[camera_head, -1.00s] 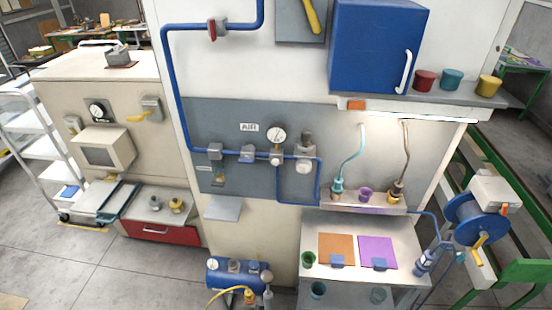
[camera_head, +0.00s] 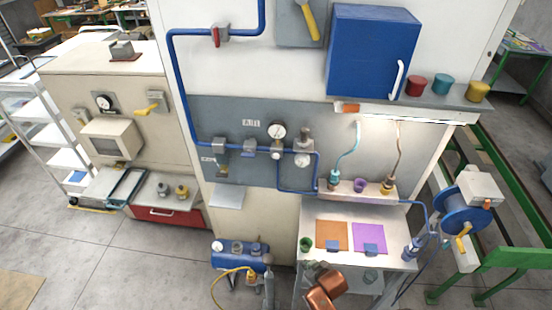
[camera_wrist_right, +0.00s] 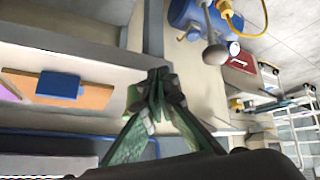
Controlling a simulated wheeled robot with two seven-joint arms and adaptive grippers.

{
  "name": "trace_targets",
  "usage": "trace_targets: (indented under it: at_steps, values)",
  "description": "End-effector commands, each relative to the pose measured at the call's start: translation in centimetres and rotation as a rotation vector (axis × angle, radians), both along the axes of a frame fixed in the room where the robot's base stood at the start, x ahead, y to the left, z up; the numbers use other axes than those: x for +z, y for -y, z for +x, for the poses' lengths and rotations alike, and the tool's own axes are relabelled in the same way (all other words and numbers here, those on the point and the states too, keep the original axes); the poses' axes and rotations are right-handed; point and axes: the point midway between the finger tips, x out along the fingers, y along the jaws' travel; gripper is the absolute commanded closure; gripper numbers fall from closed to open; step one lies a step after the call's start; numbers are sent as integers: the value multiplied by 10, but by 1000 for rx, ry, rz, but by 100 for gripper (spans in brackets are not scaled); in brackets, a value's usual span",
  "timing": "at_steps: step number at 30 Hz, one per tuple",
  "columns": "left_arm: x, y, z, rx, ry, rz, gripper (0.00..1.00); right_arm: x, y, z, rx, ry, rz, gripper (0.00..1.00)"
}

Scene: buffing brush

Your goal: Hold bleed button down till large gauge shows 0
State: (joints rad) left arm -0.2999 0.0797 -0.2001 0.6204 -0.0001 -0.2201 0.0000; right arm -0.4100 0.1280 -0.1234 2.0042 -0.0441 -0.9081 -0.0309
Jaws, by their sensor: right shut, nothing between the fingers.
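A round white gauge (camera_head: 277,131) sits on the blue pipe on the grey wall panel; its reading is too small to tell. I cannot tell which fitting is the bleed button; a regulator (camera_head: 303,143) with a white round front sits right of the panel gauge. My right gripper (camera_wrist_right: 157,88) shows in the right wrist view with its green fingers shut and empty, in front of the bench edge. The tank (camera_wrist_right: 190,14) lies beyond it there. My left gripper is not in view.
A hose reel (camera_head: 465,212) stands at right. A yellow hose (camera_head: 222,285) runs from the tank. The floor at left is clear.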

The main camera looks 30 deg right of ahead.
Motion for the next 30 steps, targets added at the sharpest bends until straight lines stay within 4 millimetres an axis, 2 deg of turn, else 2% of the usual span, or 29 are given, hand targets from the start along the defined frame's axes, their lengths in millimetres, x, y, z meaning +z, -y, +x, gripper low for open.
trace_targets:
  at_steps: [1, 5, 11, 15, 18, 24, 27, 30]
  values:
    - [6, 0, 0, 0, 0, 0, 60, 22, 1, 8, 5, 33, -6, 100]
    - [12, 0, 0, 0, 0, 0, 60, 62, 1, 37, 25, 142, -26, 100]
    - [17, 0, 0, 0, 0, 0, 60, 123, -2, 102, 87, 396, -73, 100]
    - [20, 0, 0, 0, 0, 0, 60, 174, -9, 144, 143, 599, -114, 100]
    - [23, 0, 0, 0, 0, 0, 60, 214, -17, 169, 186, 748, -142, 100]
    - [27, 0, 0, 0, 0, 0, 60, 283, -34, 196, 264, 1005, -188, 100]
    - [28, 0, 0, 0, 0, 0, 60, 308, -41, 201, 291, 1095, -204, 100]
    - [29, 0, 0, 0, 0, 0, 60, 322, -45, 203, 309, 1150, -213, 100]
